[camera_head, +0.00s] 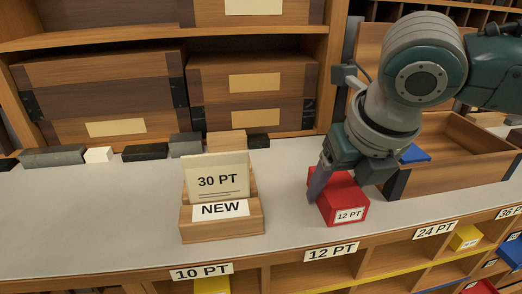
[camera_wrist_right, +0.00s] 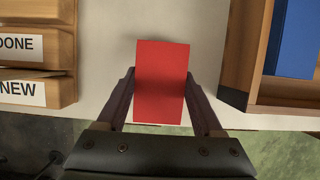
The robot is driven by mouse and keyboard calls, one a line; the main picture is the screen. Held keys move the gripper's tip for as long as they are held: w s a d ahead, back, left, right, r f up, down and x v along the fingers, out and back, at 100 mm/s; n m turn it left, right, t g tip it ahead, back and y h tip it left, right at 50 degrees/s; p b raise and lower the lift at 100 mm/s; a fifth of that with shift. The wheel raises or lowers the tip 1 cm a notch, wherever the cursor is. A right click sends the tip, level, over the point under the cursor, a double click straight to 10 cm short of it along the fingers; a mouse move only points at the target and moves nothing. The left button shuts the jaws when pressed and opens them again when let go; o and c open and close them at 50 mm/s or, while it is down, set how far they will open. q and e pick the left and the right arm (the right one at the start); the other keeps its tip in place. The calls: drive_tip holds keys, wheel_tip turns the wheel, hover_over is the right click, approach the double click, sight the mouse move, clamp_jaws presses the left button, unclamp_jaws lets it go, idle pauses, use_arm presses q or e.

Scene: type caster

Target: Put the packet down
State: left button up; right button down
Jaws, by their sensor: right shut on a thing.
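The packet is a red block (camera_head: 345,206) with a white "12 PT" label on its front face. In the head view it is at the bench top, near the front edge above the "12 PT" shelf label. My right gripper (camera_head: 328,186) comes down over it with a finger on each side. In the right wrist view the red packet (camera_wrist_right: 161,82) sits between the two fingers of my right gripper (camera_wrist_right: 163,100), which is shut on it. Whether its underside touches the bench cannot be told. My left gripper is not in view.
A wooden card holder (camera_head: 222,222) with "30 PT" and "NEW" cards stands left of the packet. An open wooden tray (camera_head: 455,176) with a blue block (camera_head: 414,154) is to the right. Labelled cubbies run below the front edge. The left bench top (camera_head: 90,215) is clear.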

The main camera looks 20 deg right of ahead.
drive_tip(key=shift+w, duration=0.1)
drive_tip(key=shift+c, duration=0.2)
unclamp_jaws()
drive_tip(key=shift+f, duration=0.1)
